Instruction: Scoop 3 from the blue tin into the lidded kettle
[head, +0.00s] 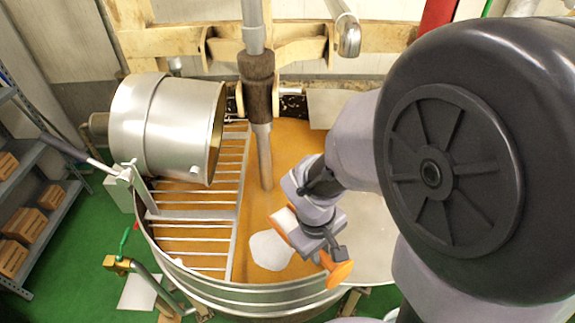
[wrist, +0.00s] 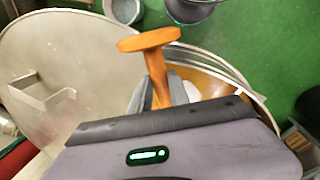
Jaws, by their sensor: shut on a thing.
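The kettle (head: 240,296) is a wide steel pan with an orange-brown mass (head: 262,200) inside. A barred grate covers its left part and a pale lid section (head: 372,250) its right. My gripper (head: 318,238) is over the kettle's open part, shut on the handle of an orange scoop (head: 340,272). In the wrist view the scoop's T-shaped handle (wrist: 150,42) stands between the fingers (wrist: 160,95). The scoop's bowl is mostly hidden. A white patch (head: 268,250) shows beside the gripper against the mass. A dark bluish vessel (wrist: 190,10), possibly the blue tin, is cut off at the wrist view's top.
A steel drum (head: 165,125) hangs over the grate. A stirrer shaft (head: 260,120) stands upright in the kettle, left of my arm. A metal vessel (wrist: 124,10) stands on the green floor. Shelves with boxes (head: 30,225) are at the left.

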